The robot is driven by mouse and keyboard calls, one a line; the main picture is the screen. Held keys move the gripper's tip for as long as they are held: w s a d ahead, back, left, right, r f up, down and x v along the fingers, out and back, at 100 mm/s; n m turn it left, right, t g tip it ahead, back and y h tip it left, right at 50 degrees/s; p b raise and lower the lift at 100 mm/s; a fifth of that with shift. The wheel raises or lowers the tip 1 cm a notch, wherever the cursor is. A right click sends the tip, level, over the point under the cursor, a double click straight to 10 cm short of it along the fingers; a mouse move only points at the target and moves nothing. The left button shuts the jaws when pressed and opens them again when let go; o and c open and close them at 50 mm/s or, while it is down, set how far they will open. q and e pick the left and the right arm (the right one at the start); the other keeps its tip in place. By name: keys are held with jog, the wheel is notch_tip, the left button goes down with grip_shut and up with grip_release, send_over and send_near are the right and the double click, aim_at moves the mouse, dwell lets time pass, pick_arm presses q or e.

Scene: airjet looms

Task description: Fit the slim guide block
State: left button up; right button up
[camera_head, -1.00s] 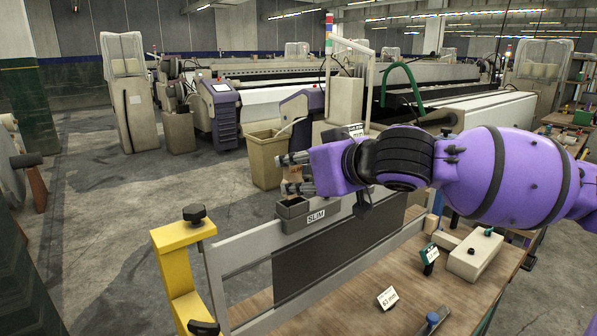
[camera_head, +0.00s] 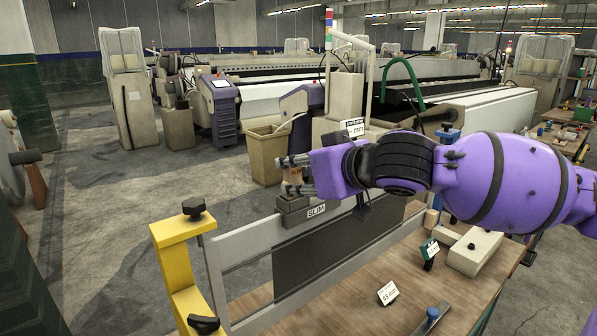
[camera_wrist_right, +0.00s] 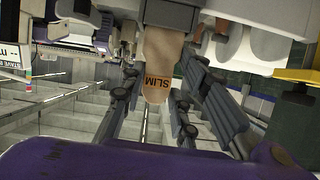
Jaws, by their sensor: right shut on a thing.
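The slim guide block, tan with an orange SLIM label, is between the fingers of my right gripper (camera_head: 294,175) in the head view. The wrist view shows the guide block (camera_wrist_right: 160,62) gripped between the dark pads, its label readable. The gripper is shut on it above the grey holder (camera_head: 296,214) marked SLIM, which sits on the top rail of the frame. The fingers hide part of the block, and I cannot tell whether its lower end touches the holder. My left gripper is not in view.
A yellow bracket (camera_head: 183,236) with black knobs stands at the frame's left end. The wooden bench (camera_head: 355,300) carries small cards and a pale block (camera_head: 475,250) at the right. A beige bin (camera_head: 265,155) and looms stand behind. Open floor lies left.

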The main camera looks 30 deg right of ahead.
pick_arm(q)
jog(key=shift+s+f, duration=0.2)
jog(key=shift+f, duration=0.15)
pick_arm(e)
jog(key=shift+f, duration=1)
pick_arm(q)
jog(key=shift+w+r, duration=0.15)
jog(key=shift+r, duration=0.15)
pick_arm(e)
jog(key=shift+s+f, duration=0.1)
jog(key=shift+f, duration=0.1)
pick_arm(q)
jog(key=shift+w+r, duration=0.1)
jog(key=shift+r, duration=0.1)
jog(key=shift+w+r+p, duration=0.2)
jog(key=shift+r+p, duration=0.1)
jog(key=shift+p, duration=0.05)
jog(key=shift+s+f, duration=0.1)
pick_arm(e)
jog(key=shift+f, duration=0.35)
dwell(0.6)
jog(key=shift+r+p, duration=0.5)
jog(key=shift+r, duration=0.25)
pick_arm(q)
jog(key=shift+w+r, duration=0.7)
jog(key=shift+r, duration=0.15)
